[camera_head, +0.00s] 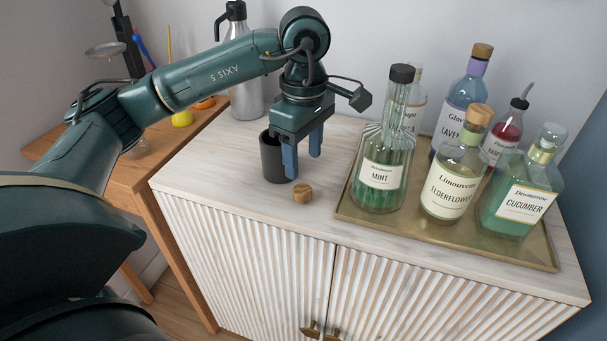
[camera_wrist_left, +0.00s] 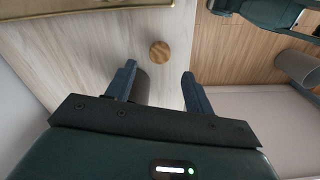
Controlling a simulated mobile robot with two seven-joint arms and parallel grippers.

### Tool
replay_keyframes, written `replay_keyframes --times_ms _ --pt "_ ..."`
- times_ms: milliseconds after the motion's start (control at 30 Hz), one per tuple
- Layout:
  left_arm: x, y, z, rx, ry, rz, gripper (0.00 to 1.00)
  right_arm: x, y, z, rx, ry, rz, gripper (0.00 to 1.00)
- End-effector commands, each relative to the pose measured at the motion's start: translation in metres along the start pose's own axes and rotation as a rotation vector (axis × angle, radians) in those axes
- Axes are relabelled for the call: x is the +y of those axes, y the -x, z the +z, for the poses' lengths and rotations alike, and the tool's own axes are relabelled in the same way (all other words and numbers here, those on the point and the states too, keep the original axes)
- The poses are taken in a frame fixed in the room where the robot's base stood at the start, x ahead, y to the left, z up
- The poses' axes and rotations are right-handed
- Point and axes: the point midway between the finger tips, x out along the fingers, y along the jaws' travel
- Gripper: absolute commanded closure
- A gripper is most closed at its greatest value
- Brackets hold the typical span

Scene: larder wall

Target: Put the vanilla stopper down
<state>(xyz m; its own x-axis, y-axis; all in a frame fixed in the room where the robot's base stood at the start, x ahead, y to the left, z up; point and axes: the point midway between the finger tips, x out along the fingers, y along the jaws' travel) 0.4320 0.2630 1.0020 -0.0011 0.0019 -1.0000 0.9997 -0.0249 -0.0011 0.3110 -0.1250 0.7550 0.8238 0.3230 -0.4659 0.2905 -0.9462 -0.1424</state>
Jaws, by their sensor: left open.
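A small round wooden stopper (camera_head: 303,193) stands on the pale wooden cabinet top (camera_head: 225,190), left of the brass tray. It also shows in the left wrist view (camera_wrist_left: 160,51), a little beyond the gap between my fingertips. I see no name on it. My left gripper (camera_head: 303,166) points down above the cabinet top, just behind the stopper. Its blue fingers are open, apart from the stopper, with nothing held between them; they also show in the left wrist view (camera_wrist_left: 158,69).
A dark cup (camera_head: 270,158) stands close beside my left fingers. The brass tray (camera_head: 400,229) to the right holds several bottles, the mint bottle (camera_head: 381,175) nearest. A steel flask (camera_head: 243,97) stands at the back. The cabinet top's front left is clear.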

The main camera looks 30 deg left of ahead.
Motion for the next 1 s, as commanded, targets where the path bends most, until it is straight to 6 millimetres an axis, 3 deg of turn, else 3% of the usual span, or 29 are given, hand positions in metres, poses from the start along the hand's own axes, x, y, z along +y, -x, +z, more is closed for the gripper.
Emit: replay_keyframes --times_ms 100,300,1000 --pt "0.001 0.024 0.001 -0.002 -0.001 0.004 0.47 0.000 0.000 0.000 0.000 0.000 0.000 0.64" --pt "0.000 0.046 0.000 -0.001 0.001 0.001 0.47 0.000 0.001 -0.001 0.000 0.001 0.001 0.64" --pt "0.000 0.050 0.000 0.000 0.000 0.000 0.47 -0.001 0.001 0.000 -0.004 0.003 -0.001 0.64"
